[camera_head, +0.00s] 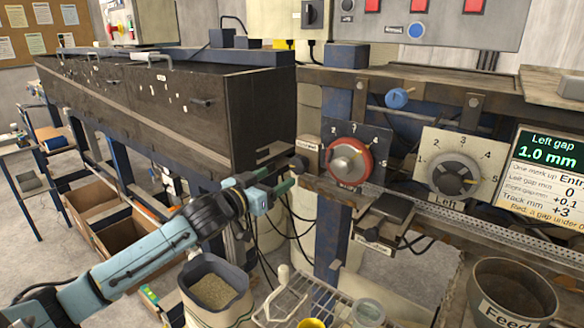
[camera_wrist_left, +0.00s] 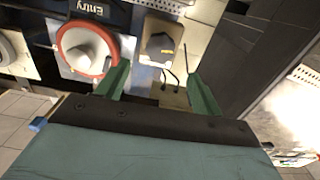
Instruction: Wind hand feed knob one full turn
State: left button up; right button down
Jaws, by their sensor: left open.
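The hand feed knob appears to be the small black knob (camera_head: 299,164) on a beige plate, left of the red Entry dial (camera_head: 349,160). My left gripper (camera_head: 275,183) is just left of and below this knob, open and empty, with its green fingers pointing toward the panel. In the left wrist view the black knob (camera_wrist_left: 160,45) shows beyond and between the two spread fingertips (camera_wrist_left: 160,85), with the red Entry dial (camera_wrist_left: 86,48) to its left. The fingers look apart from the knob. The right gripper is out of view.
The grey Left dial (camera_head: 455,175) and a gap display (camera_head: 545,165) are to the right. A long dark trough (camera_head: 180,110) stands at the left. A black box (camera_head: 383,215) juts out below the Entry dial. A Feed pot (camera_head: 512,295) and a bucket (camera_head: 213,290) are in front.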

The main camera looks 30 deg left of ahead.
aim_at(296, 166)
pick_arm(q)
jog(key=shift+w+d+p, duration=0.15)
jog(key=shift+w+p, duration=0.1)
jog(key=shift+w, duration=1.7)
jog(key=shift+w+d+p, duration=0.15)
jog(key=shift+w+p, duration=0.1)
jog(key=shift+w, duration=1.65)
jog(key=shift+c, duration=0.5)
jog(key=c, duration=0.9)
jog(key=shift+m, duration=0.3)
